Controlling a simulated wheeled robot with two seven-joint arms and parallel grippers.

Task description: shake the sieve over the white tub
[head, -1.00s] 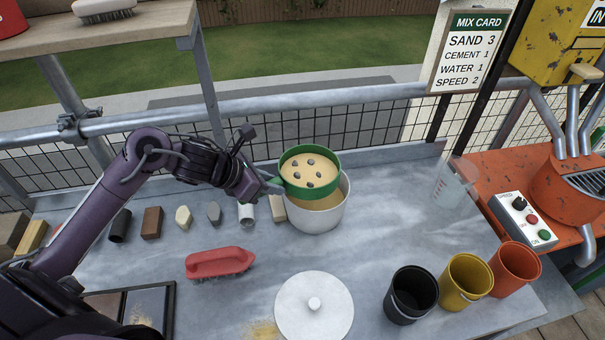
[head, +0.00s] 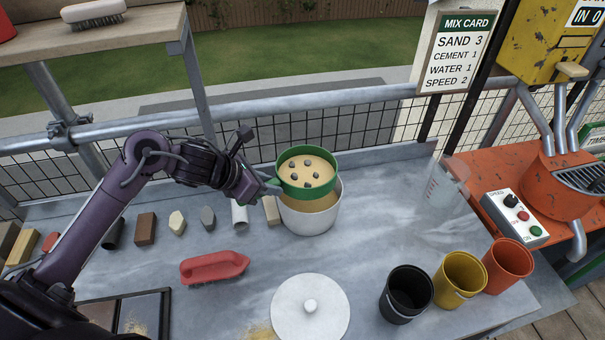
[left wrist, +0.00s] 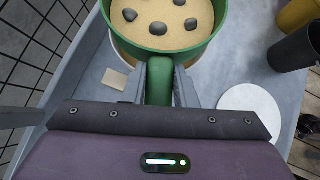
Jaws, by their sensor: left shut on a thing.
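The green sieve (head: 292,189) is held over the white tub (head: 309,218) on the bench. Sand and several dark stones (head: 306,171) lie in the sieve. My left gripper (head: 270,184) is shut on the sieve's handle, which shows between the fingers in the left wrist view (left wrist: 160,82). Sand-coloured material shows inside the tub below the sieve; the sieve hides much of the tub's opening. My right gripper is in neither view.
A red-handled brush (head: 213,267) and a white round lid (head: 310,309) lie in front. Black (head: 406,293), yellow (head: 460,280) and orange (head: 508,265) buckets stand at right. A clear jug (head: 441,187) stands behind them. Several small blocks line the bench left of the tub.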

